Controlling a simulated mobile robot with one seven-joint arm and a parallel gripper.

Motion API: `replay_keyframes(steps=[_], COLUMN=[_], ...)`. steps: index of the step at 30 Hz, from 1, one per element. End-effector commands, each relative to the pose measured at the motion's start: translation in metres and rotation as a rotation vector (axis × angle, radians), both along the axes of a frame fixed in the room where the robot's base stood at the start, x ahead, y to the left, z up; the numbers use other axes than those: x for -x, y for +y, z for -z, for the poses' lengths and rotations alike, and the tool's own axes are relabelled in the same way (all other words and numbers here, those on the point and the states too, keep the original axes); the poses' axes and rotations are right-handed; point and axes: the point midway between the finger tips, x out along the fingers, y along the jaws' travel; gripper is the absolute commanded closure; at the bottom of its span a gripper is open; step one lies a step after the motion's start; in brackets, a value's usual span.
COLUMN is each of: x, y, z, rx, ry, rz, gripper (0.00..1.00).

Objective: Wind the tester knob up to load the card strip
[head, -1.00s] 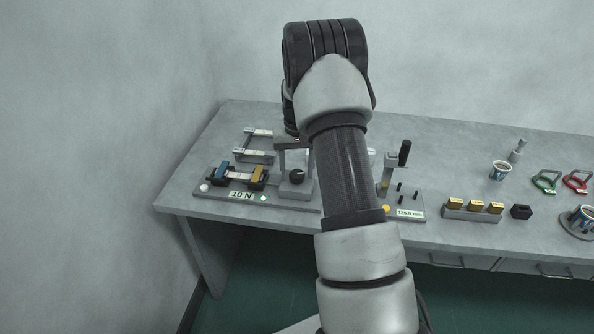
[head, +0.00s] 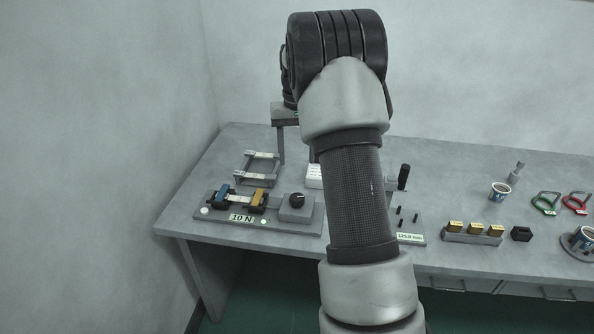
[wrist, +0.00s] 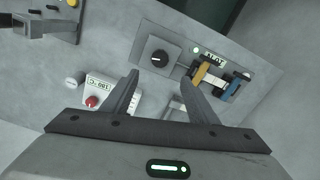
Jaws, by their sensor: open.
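The tester (head: 282,228) stands at the left of the table, with a plate reading 10 N. Its round black knob (head: 297,200) sits on a grey block at the plate's right end. The card strip (head: 240,200) is a pale piece between the blue clamp (head: 223,193) and the orange clamp (head: 259,200). In the wrist view the knob (wrist: 160,57) shows just beyond the fingertips, with the strip to its right. My gripper (wrist: 160,79) is open and empty, its fingers apart. It is above the table behind the knob, not touching it; my arm partly hides it in the head view.
A rack with card strips (head: 246,177) stands behind the tester. A white box with a red button (wrist: 92,102) is close by. Bare table lies between.

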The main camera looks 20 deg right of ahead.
Motion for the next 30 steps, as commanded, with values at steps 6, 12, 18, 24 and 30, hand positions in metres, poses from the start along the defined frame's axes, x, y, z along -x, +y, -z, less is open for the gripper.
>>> replay_keyframes(steps=[6,12,18,24,30], x=[0.000,0.000,0.000,0.000,0.000], y=[0.000,0.000,0.000,0.000,0.000], z=[-0.024,-0.027,-0.027,-0.027,-0.027], rx=[0.000,0.000,0.000,0.000,0.000], ry=[0.000,0.001,0.001,0.001,0.001], rz=[0.000,0.000,0.000,0.000,0.000], gripper=[0.46,0.46,0.46,0.46,0.46])
